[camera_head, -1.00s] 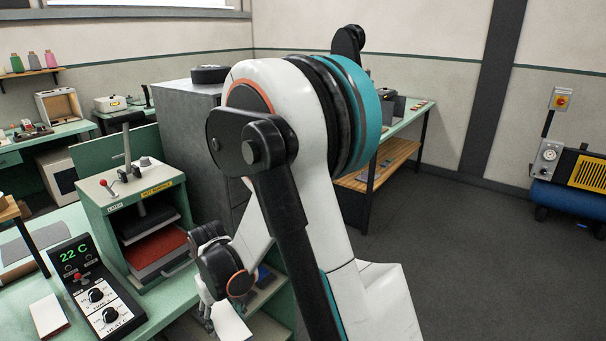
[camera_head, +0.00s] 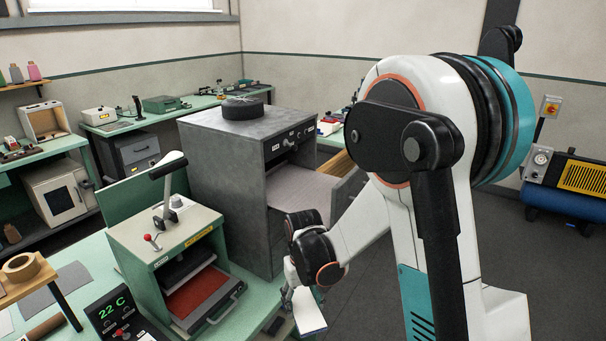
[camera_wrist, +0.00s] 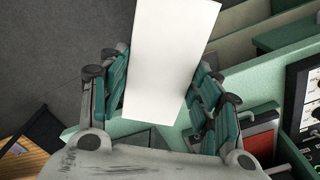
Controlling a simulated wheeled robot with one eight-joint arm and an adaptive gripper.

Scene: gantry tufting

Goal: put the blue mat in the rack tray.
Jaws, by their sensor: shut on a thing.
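My gripper (camera_wrist: 160,105) is shut on a flat white slab (camera_wrist: 172,38), which sticks out beyond its teal fingers in the wrist view. In the head view the white slab (camera_head: 309,314) hangs below my gripper (camera_head: 297,297), in front of the green bench and to the right of the press. My forearm hides part of the cabinet front.
A green press (camera_head: 165,240) with a red pad (camera_head: 197,293) stands on the bench to the left. A control box (camera_head: 118,318) reading 22 C is nearer. A blue compressor (camera_head: 560,204) stands at the far right. The dark floor (camera_head: 360,285) looks clear.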

